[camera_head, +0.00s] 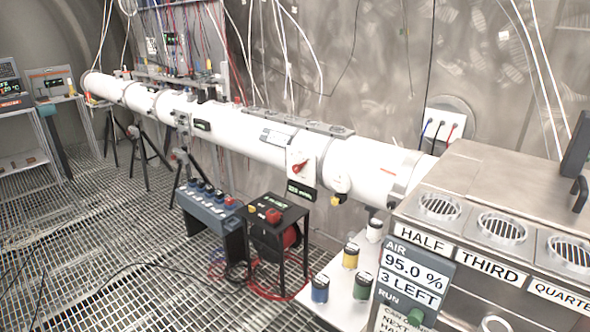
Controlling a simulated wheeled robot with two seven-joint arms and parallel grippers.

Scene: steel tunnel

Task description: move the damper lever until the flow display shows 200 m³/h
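The damper lever (299,168) is a small red handle on a white plate on the side of a long white duct (250,133). It looks tilted, but its exact angle is too small to read. Just below it is a small dark display (301,190) with green characters, likely the flow display. Its reading is not legible from here. Neither of my grippers shows in the view, and nothing is seen touching the lever.
A steel cabinet (497,187) with round vents and an "AIR 95.0 %" panel (410,280) fills the right foreground. Coloured canisters stand on a white shelf (343,302). A black-framed red reel (279,240) and a blue switch box (212,210) stand below the duct. Grating floor is open at left.

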